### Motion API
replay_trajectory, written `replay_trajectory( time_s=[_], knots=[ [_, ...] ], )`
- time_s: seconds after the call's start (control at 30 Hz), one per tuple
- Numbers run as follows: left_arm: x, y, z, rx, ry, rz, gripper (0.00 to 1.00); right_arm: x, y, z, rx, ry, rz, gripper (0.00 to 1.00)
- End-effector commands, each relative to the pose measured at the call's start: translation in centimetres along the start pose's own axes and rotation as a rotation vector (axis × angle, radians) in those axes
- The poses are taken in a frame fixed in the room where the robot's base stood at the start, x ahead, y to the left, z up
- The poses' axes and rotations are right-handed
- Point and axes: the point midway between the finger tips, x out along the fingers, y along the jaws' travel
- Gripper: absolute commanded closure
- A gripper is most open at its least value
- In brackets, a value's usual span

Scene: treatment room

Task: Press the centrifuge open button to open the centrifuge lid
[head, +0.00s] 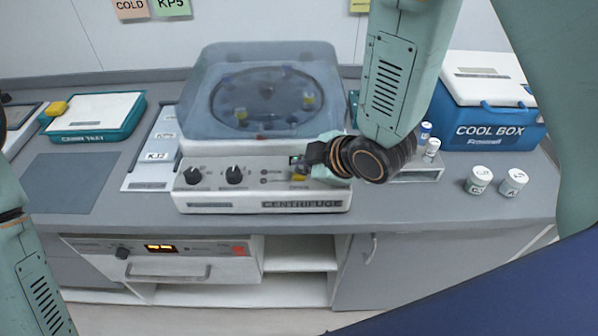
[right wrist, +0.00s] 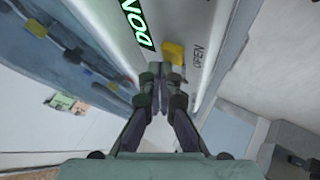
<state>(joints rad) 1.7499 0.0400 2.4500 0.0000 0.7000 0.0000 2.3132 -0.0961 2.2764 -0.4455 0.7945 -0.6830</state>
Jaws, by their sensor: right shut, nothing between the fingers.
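The centrifuge (head: 262,205) stands on the counter with its translucent blue lid (head: 215,110) down over the rotor. Its yellow open button (head: 299,178) is at the right of the front panel, partly hidden by my gripper. In the right wrist view the yellow button (right wrist: 173,52) sits beside the word OPEN, near a green DONE display (right wrist: 138,18). My right gripper (head: 303,166) is shut and empty, its tips close to the button; contact cannot be told. The shut fingertips also show in the right wrist view (right wrist: 164,78). Part of my left arm shows at the left edge, without its fingers.
A blue cool box (head: 500,128) stands at the back right, with two white-capped jars (head: 479,180) in front. A small rack (head: 415,172) is right of the centrifuge. A teal tray (head: 95,117) and a dark mat (head: 70,183) lie left.

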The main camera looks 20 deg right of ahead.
Motion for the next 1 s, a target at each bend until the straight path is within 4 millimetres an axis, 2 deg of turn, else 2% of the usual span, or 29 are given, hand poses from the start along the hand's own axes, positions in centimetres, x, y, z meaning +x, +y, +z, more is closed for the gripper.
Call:
replay_trajectory(
  time_s=[1.0],
  knots=[
    [0.77,-0.01,0.00,0.000,0.000,0.000,0.60,0.71,-0.53,0.54,0.000,-0.001,0.000,1.00]
  ],
)
